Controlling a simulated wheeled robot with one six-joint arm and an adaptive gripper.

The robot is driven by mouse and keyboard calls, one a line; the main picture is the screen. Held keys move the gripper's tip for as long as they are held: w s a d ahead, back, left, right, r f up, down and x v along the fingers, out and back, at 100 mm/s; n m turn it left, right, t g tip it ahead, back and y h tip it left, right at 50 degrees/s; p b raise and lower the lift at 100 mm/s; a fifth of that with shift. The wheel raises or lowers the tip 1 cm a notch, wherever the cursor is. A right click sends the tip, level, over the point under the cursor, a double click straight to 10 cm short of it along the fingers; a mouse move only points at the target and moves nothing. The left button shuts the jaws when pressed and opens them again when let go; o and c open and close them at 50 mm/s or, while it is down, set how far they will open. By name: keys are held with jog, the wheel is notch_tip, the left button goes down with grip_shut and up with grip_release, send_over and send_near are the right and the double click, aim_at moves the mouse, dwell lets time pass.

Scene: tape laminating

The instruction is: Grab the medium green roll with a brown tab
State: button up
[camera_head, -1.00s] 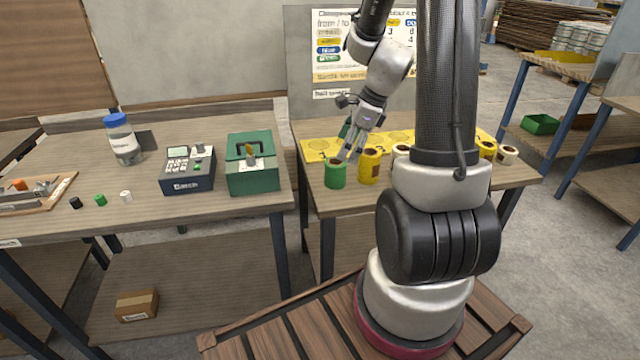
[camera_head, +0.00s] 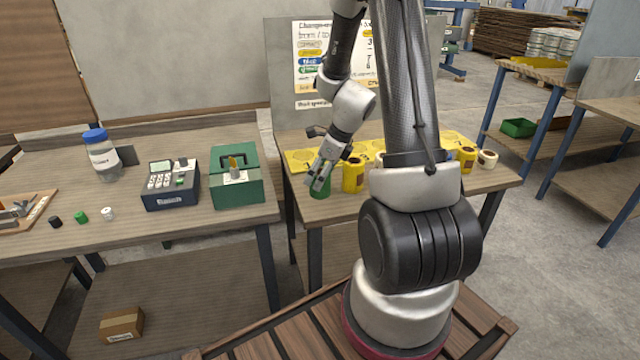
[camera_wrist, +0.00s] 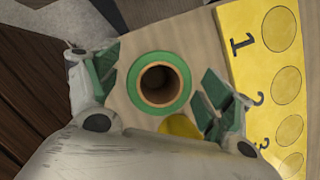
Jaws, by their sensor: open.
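The green roll (camera_head: 320,187) stands upright near the front left corner of the right table. In the wrist view the green roll (camera_wrist: 159,82) shows from above as a green ring around a brown core. My gripper (camera_head: 320,181) is over the roll in the head view. In the wrist view my gripper (camera_wrist: 160,85) is open, with one green-padded finger on each side of the roll and visible gaps between. No brown tab can be made out. A yellow roll (camera_head: 353,174) stands just to the right, and its edge shows in the wrist view (camera_wrist: 180,126).
A yellow mat (camera_head: 300,160) with numbered circles lies behind the rolls. More yellow and white rolls (camera_head: 487,159) stand at the table's right end. A green box (camera_head: 236,180) and a dark device (camera_head: 170,186) stand on the left table.

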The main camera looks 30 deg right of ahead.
jog(key=c, duration=1.1)
jog(key=shift+c, duration=0.2)
